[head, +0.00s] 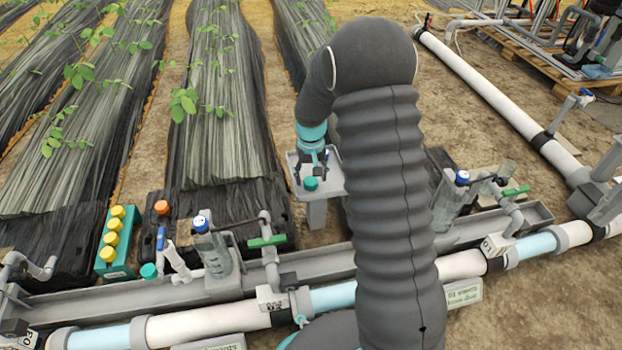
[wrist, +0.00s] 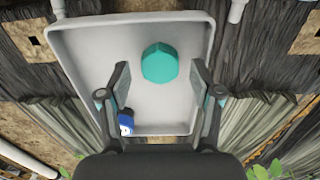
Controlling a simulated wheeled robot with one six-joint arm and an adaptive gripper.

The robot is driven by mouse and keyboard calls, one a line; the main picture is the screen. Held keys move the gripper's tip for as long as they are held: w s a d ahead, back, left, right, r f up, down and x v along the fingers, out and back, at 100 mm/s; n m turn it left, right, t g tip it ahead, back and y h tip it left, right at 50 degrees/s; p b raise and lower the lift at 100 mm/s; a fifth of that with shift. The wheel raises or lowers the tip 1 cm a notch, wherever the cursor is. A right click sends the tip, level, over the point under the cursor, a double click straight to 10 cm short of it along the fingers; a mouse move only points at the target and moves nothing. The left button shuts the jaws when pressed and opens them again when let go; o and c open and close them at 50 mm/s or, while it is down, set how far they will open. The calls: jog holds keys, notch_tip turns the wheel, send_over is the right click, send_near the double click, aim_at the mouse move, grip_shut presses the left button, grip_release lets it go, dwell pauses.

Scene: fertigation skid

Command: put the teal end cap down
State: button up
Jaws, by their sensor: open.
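The teal end cap (wrist: 160,63) rests on the floor of a grey tray (wrist: 85,45), near its middle in the wrist view. In the head view the cap (head: 310,184) shows on the near part of the same tray (head: 334,186), which stands on a grey post. My gripper (wrist: 159,74) is open, its fingers apart on both sides of the cap with gaps between. In the head view my gripper (head: 311,165) hangs low over the tray, partly hidden by its own wrist. A second teal cap (head: 148,271) sits at the lower left.
A small blue and white item (wrist: 126,122) lies in the tray near the left finger. A teal rack (head: 116,243) with yellow caps, an orange cap (head: 161,207), a blue-capped clear cylinder (head: 212,249) and a green-handled valve (head: 268,241) stand left of the tray, along the pipe.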

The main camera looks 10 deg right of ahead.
aim_at(311, 181)
jog(key=s+r+t+p, duration=0.1)
jog(key=s+r, duration=0.2)
jog(key=r, duration=0.6)
jog(key=s+r+p, duration=0.1)
jog(key=s+r, duration=0.1)
jog(key=r, duration=0.8)
jog(key=s+r+t, duration=0.2)
jog(key=s+r, duration=0.2)
jog(key=s, duration=0.9)
jog(key=s+r+t, duration=0.2)
jog(key=s+r, duration=0.3)
jog(key=s, duration=0.8)
jog(key=shift+s+d+r+t, duration=0.2)
jog(key=shift+s+d+t, duration=0.1)
jog(key=shift+d, duration=0.1)
